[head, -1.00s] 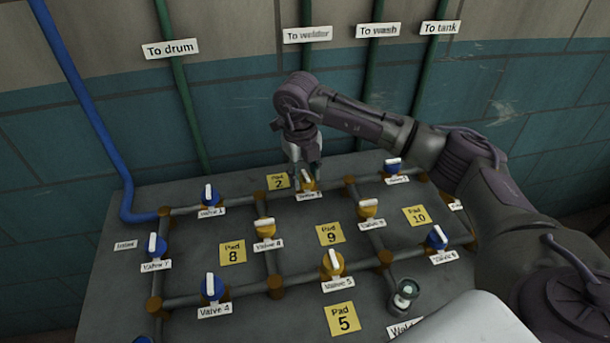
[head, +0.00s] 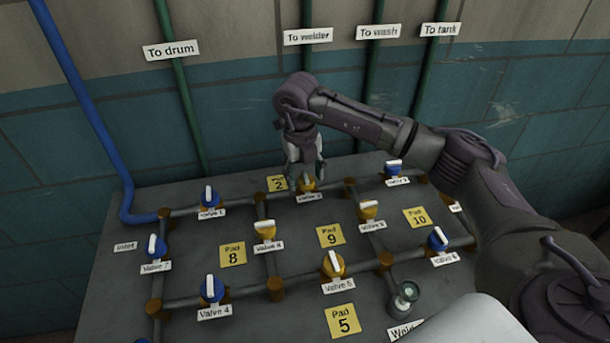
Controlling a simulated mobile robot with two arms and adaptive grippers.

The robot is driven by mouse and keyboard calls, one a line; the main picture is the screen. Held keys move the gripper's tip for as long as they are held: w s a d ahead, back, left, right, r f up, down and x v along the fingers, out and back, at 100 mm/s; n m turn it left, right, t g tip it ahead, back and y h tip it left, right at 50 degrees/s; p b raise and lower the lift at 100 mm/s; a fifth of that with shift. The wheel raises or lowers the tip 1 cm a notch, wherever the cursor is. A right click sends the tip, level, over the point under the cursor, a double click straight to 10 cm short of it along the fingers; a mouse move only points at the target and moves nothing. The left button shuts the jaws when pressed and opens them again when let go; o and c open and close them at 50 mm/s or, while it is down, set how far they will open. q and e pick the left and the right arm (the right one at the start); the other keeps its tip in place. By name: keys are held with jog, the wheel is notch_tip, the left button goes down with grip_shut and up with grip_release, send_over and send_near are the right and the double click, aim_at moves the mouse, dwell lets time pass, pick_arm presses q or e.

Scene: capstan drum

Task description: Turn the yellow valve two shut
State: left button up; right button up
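The yellow valve two (head: 309,187) sits on the back pipe run of the panel, just above its white label (head: 310,198). My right gripper (head: 306,178) points down over this valve from behind. Its two fingers are apart, one on each side of the valve's top. The valve's handle is largely hidden by the gripper, so I cannot tell its direction or whether the fingers touch it. My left gripper is not in view.
Blue valve 1 (head: 209,197) stands to the left on the same run, and another blue valve (head: 393,169) to the right. Yellow valves (head: 265,232) stand nearer. My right arm passes above the panel's right side. The tiled wall (head: 240,120) is close behind.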

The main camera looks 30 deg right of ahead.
aim_at(301, 180)
dwell(0.3)
notch_tip(301, 180, up, 12)
jog(key=shift+a, duration=0.45)
dwell(0.3)
